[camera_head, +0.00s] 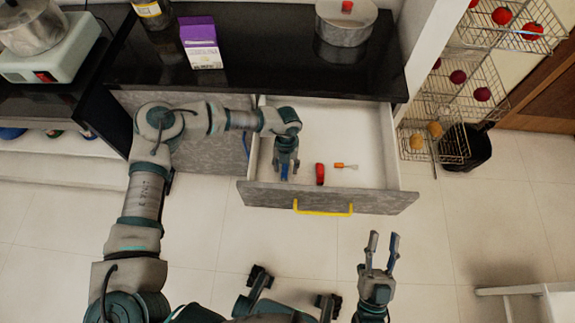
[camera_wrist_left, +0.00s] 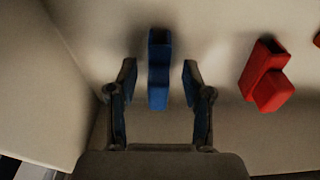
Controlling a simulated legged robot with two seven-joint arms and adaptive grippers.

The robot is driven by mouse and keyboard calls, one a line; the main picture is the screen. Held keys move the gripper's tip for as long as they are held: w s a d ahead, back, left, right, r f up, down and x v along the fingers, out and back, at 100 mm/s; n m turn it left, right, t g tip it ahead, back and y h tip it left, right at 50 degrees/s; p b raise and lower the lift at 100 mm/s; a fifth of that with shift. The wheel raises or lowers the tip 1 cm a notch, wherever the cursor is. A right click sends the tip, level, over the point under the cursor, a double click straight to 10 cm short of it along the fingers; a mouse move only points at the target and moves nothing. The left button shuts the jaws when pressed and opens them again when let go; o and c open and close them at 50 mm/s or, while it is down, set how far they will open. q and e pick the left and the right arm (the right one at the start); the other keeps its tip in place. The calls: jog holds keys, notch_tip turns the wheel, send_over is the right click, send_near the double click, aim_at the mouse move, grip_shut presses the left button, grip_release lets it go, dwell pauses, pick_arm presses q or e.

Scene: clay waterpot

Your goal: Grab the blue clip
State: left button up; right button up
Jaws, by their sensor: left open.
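The blue clip (camera_wrist_left: 159,70) lies on the floor of the open drawer. In the left wrist view it sits between the two fingers of my left gripper (camera_wrist_left: 159,82), with a gap on each side. In the head view my left gripper (camera_head: 286,172) points down into the left part of the drawer, and only a small bit of the blue clip (camera_head: 284,176) shows by its fingertips. My right gripper (camera_head: 381,243) is open and empty, in front of the drawer at the lower right.
The drawer (camera_head: 384,205) is pulled out, with a yellow handle (camera_head: 323,209). A red clip (camera_head: 320,174) and an orange-handled tool (camera_head: 345,166) lie right of the blue clip. The black counter (camera_head: 270,65) is above and behind. A wire rack (camera_head: 465,90) stands at right.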

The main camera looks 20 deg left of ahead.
pick_arm(q)
jog(key=shift+f, duration=0.35)
jog(key=shift+a+r, duration=0.1)
jog(key=shift+a, duration=0.05)
jog(key=c, duration=0.9)
pick_arm(e)
jog(key=shift+r, duration=0.15)
